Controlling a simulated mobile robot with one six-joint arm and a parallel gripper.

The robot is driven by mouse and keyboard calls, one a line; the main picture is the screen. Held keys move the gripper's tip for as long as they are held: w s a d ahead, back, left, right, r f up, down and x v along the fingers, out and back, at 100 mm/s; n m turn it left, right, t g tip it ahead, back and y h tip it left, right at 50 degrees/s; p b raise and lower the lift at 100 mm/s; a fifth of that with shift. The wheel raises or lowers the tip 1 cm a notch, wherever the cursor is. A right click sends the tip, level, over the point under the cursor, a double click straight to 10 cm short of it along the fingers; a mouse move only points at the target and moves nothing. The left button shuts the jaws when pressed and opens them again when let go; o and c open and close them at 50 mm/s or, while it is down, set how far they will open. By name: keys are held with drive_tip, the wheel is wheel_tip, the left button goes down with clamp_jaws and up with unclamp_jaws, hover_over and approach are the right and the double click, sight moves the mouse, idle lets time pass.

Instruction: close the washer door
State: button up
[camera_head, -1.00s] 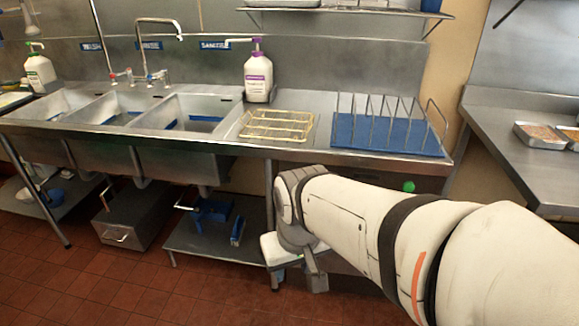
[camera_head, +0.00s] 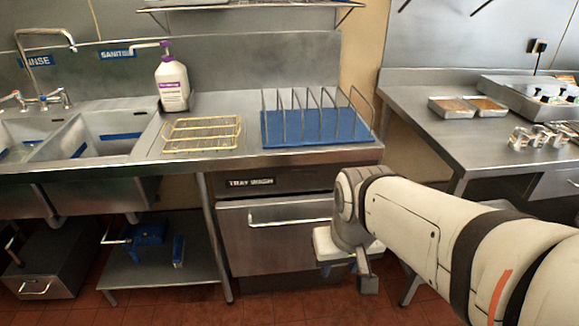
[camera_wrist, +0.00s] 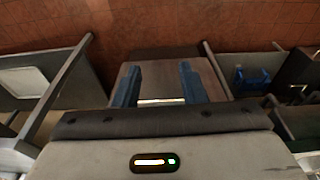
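The tray washer (camera_head: 251,182) sits under the counter, left of my arm in the head view. Its steel door (camera_head: 270,252) shows its front face with a long bar handle (camera_head: 290,218). I cannot tell whether the door is fully shut; my arm hides the washer's right side. My gripper (camera_wrist: 157,84) is open and empty in the wrist view, with two blue fingers apart. Beyond them is a grey-brown panel (camera_wrist: 160,78), probably the door, with a bright bar between the fingers. I cannot tell whether they touch it.
A blue rack mat (camera_head: 315,139), a wire rack (camera_head: 203,121) and a soap bottle (camera_head: 172,84) stand on the counter above. A low shelf (camera_head: 160,272) is left of the washer. A steel table (camera_head: 430,130) with trays stands at right. Red floor lies in front.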

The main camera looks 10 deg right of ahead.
drive_tip(key=n+t+y+b, duration=0.1)
drive_tip(key=n+t+b, duration=0.9)
drive_tip(key=n+b, duration=0.45)
approach(303, 220)
drive_tip(key=d+r, duration=0.2)
drive_tip(key=d, duration=0.2)
drive_tip(key=w+a+f+n+t+y+b, duration=0.1)
drive_tip(key=w+f+n, duration=0.1)
drive_tip(key=w, duration=0.1)
drive_tip(key=w+a+f+n+t+y+b, duration=0.1)
drive_tip(key=w+a+f+n+y+b, duration=0.1)
drive_tip(key=w+f+n, duration=0.1)
drive_tip(key=w+a+f+n+t+y+b, duration=0.1)
drive_tip(key=w+f+n+y, duration=0.1)
drive_tip(key=shift+w+a+f, duration=0.35)
drive_tip(key=shift+w+a, duration=0.05)
drive_tip(key=shift+c, duration=0.4)
clamp_jaws()
